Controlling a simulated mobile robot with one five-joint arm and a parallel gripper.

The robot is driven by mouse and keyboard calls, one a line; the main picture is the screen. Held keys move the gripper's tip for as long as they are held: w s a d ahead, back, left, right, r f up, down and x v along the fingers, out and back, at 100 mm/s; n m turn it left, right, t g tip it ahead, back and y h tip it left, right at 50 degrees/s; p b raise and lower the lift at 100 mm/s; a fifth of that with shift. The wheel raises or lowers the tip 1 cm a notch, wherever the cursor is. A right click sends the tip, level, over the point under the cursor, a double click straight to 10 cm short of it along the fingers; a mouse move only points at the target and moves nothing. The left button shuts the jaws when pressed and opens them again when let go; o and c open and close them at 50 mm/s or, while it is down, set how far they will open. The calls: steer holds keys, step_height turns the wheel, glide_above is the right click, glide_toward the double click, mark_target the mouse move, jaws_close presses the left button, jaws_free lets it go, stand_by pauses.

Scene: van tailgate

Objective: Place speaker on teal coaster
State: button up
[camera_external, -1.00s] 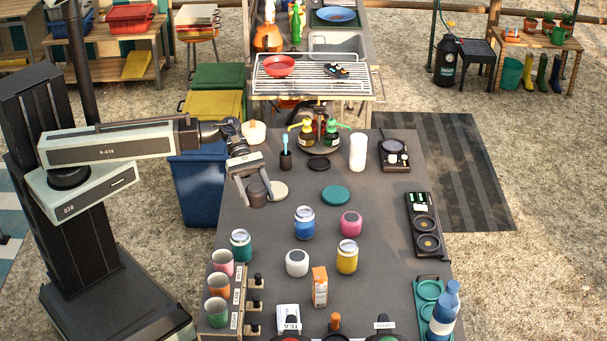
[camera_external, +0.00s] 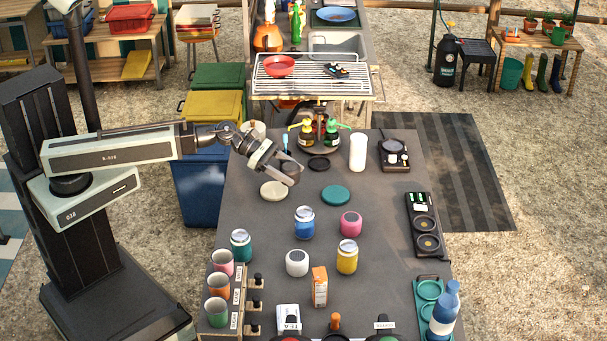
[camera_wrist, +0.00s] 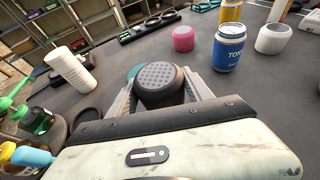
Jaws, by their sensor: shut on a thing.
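My gripper (camera_external: 284,173) is shut on a dark grey round speaker (camera_wrist: 160,78) with a dotted top. In the wrist view the speaker sits between both fingers. In the outside view it is mostly hidden by the fingers, and the gripper is tilted above the table's left far part. The teal coaster (camera_external: 335,195) lies flat and bare on the table, to the right of and nearer than my gripper. In the wrist view only a teal edge (camera_wrist: 133,71) shows behind the speaker.
A cream coaster (camera_external: 273,191) lies just below my gripper in the picture. A black coaster (camera_external: 318,164), a white cylinder (camera_external: 358,152) and pump bottles (camera_external: 318,132) stand beyond. A blue can (camera_external: 304,222) and a pink round object (camera_external: 350,223) stand nearer than the teal coaster.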

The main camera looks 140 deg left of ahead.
steer(key=b, duration=0.1)
glide_above(336, 194)
steer(key=shift+s+f, duration=0.15)
steer(key=shift+f, duration=0.5)
step_height(336, 194, down, 4)
steer(key=b, duration=0.4)
steer(key=shift+r, duration=0.2)
steer(key=shift+f, duration=0.2)
steer(key=o, duration=1.5)
steer(key=shift+r, duration=0.1)
